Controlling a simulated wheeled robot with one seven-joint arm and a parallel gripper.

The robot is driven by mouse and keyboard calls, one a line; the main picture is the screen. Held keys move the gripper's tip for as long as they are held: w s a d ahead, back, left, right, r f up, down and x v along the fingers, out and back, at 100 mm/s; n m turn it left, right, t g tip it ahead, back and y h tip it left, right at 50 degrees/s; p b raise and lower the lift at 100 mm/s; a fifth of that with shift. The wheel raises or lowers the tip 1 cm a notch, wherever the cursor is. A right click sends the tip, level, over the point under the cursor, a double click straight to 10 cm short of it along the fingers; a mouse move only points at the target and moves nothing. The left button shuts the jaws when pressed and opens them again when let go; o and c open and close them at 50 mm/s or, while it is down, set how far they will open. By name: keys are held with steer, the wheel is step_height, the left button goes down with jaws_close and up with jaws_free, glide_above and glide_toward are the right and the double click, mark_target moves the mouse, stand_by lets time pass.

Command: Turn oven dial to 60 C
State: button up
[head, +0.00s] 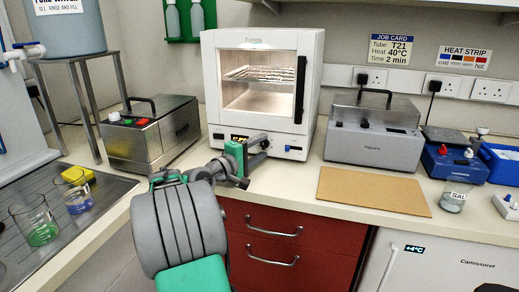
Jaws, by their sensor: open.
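The white oven (308,50) stands at the back middle of the bench, its window lit and a wire rack inside. On its lower front panel a small orange-lit display (239,138) shows, too small to read. A small blue control (287,148) is at the right of that panel. My gripper (262,141) is open in front of the panel, right of the display. It covers the middle of the panel, and no dial is clearly visible there. I cannot tell whether its fingers touch anything.
A steel box (150,133) is left of the oven, a grey-lidded device (374,128) right. A brown board (373,191) lies in front, bare. Glass beakers (34,222) stand front left.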

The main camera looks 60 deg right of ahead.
steer(key=shift+c, duration=0.2)
jaws_close()
stand_by(0.6)
steer(key=m+y, duration=0.1)
steer(key=m, duration=0.1)
steer(key=shift+r+m+p, duration=0.15)
steer(key=shift+m+p, duration=0.15)
steer(key=shift+p, duration=0.05)
steer(key=shift+m+t+y, duration=0.4)
steer(key=shift+m+t, duration=0.1)
steer(key=shift+m, duration=0.6)
steer(key=m+t+y+b, duration=0.1)
steer(key=m, duration=0.2)
steer(key=shift+s+b, duration=0.15)
steer(key=shift+b, duration=0.15)
steer(key=shift+r+m+t+y+b, duration=0.1)
steer(key=shift+m+t+y+b, duration=0.2)
steer(key=shift+m+t+b, duration=0.25)
steer(key=shift+m, duration=0.25)
